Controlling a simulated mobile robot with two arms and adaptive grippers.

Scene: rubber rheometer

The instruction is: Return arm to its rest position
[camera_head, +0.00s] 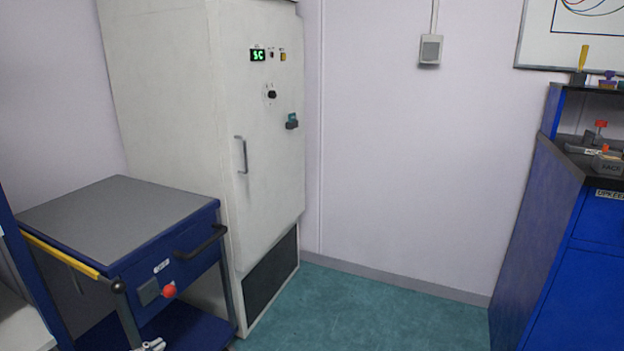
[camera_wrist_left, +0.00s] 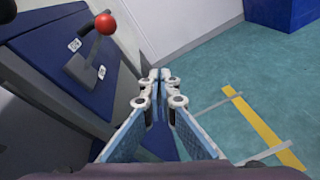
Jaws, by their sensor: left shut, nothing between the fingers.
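My left gripper (camera_wrist_left: 160,85) is shut and empty in the left wrist view, its fingertips together. It points past the front of the blue cart toward the floor and wall. Only its tip (camera_head: 150,345) shows at the bottom left of the head view, below a red knob. The red knob (camera_head: 169,291) is on the front of the blue cart (camera_head: 175,255). The knob also shows in the left wrist view (camera_wrist_left: 105,23), to the upper left of the gripper and apart from it. My right gripper is in neither view.
A tall white cabinet (camera_head: 180,80) with a handle and a green display stands behind the cart. A blue bench (camera_head: 570,240) with tools stands at the right. The green floor (camera_head: 370,315) between them is clear. Yellow tape (camera_wrist_left: 262,130) marks the floor.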

